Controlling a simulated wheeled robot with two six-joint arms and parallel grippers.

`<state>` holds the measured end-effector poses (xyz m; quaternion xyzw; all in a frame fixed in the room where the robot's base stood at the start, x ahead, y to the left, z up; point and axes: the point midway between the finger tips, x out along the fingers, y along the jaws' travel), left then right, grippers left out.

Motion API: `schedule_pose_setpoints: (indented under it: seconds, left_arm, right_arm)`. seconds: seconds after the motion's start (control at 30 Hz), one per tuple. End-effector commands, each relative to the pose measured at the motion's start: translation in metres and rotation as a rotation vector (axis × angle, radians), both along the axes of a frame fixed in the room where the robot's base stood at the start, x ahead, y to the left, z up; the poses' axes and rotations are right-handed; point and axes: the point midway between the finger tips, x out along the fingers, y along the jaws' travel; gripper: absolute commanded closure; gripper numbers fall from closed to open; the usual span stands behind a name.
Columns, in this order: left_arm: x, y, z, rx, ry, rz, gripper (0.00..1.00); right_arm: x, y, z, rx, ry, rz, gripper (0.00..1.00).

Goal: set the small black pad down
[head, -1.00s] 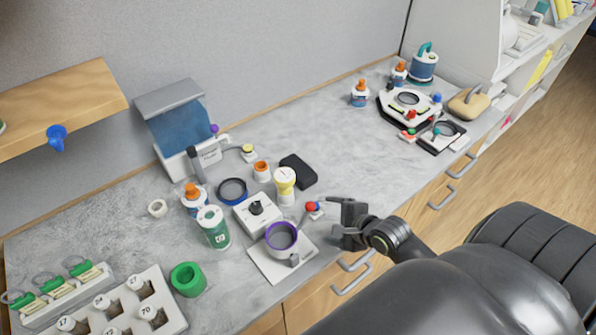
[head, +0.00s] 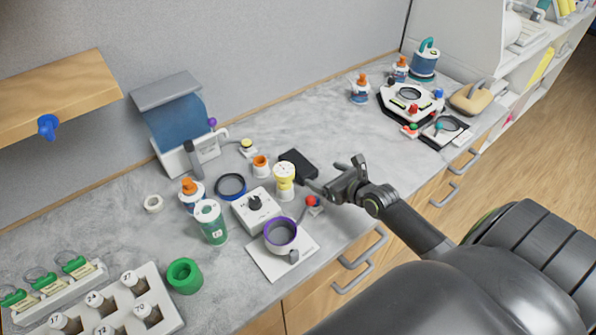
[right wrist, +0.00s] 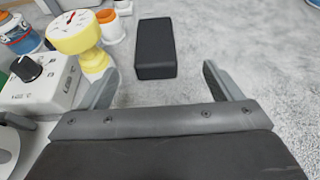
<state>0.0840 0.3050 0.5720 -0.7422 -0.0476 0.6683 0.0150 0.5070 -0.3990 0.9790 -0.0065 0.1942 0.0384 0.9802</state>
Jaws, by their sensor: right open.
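The small black pad (head: 299,167) lies flat on the grey counter, behind and right of the yellow and white dial timer. It also shows in the right wrist view (right wrist: 155,48), ahead of my fingers and between their lines. My right gripper (head: 333,177) is open and empty, a little to the right of the pad and apart from it. In the right wrist view its two fingers (right wrist: 158,82) stand wide apart, the left one close to the dial timer (right wrist: 80,36). My left gripper is not in view.
The dial timer (head: 284,178), an orange-capped jar (head: 260,165) and a white knob box (head: 255,209) crowd the pad's left side. A purple-rimmed pot (head: 281,236) and a red-balled stick (head: 312,201) stand in front. Counter right of the pad is clear.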

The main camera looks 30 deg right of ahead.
Motion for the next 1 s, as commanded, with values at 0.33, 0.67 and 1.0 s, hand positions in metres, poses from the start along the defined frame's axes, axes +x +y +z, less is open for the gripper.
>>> schedule_pose_setpoints:
  seconds: [0.33, 0.67, 1.0]
  left_arm:
    - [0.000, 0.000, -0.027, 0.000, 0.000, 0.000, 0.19]
    - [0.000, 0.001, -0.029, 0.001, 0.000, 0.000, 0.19]
    - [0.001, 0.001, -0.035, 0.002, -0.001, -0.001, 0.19]
  right_arm:
    - [0.055, 0.005, -0.024, 0.000, 0.000, -0.001, 0.15]
    - [0.078, 0.012, -0.036, 0.002, 0.000, 0.000, 0.15]
    - [0.107, 0.017, -0.051, -0.003, 0.001, -0.001, 0.15]
